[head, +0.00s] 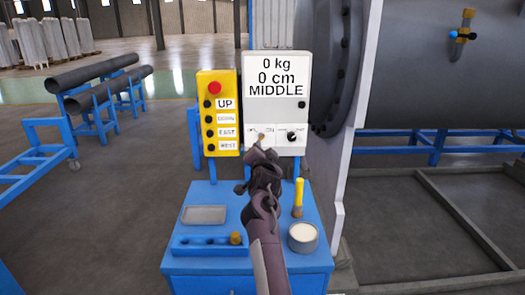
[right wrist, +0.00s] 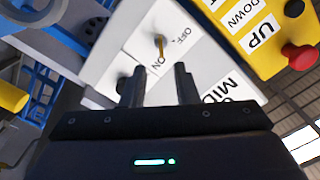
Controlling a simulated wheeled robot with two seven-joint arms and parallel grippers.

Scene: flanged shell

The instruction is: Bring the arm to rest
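My right arm reaches up from the bottom of the head view. Its gripper (head: 260,152) is in front of the lower left part of a white control panel (head: 277,78). In the right wrist view the two fingers of the gripper (right wrist: 158,85) are apart with nothing between them. A small brass toggle switch (right wrist: 159,45) marked OFF and ON stands on the panel just beyond the fingertips, apart from them. The panel reads 0 kg, 0 cm, MIDDLE. My left gripper is in neither view.
A yellow button box (head: 218,112) with a red knob hangs left of the panel. The blue stand (head: 215,262) below carries a grey tray (head: 204,215), a yellow-handled brush (head: 298,197) and a round tin (head: 302,236). A large flanged shell (head: 440,75) is at the right.

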